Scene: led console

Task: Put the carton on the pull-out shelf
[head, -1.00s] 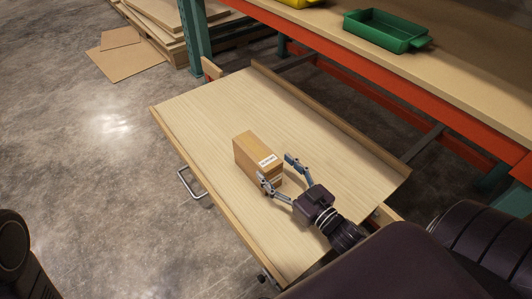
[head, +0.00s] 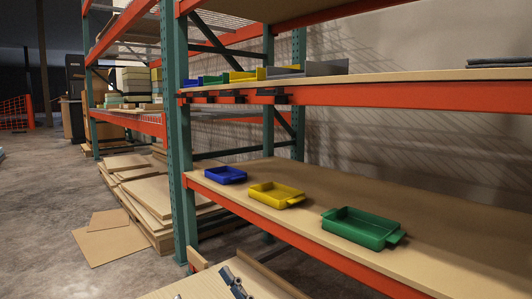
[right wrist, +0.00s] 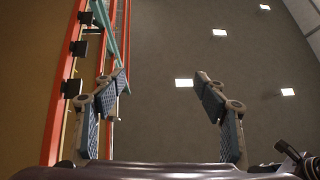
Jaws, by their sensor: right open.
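The pull-out shelf (head: 190,286), a pale wooden board, shows only by its far end at the bottom of the head view. The carton is in neither current view. My right gripper shows in the right wrist view (right wrist: 160,84) with its fingers wide apart and nothing between them. That view looks up past the fingers at the ceiling. In the head view a grey-blue finger of it (head: 234,283) shows at the bottom edge, over the shelf. My left gripper is out of view.
Above the pull-out shelf, the rack's fixed shelf (head: 450,222) holds a blue bin (head: 225,175), a yellow bin (head: 277,195) and a green bin (head: 362,229). A green upright (head: 180,150) stands at left. Flat cardboard (head: 100,237) lies on the open floor.

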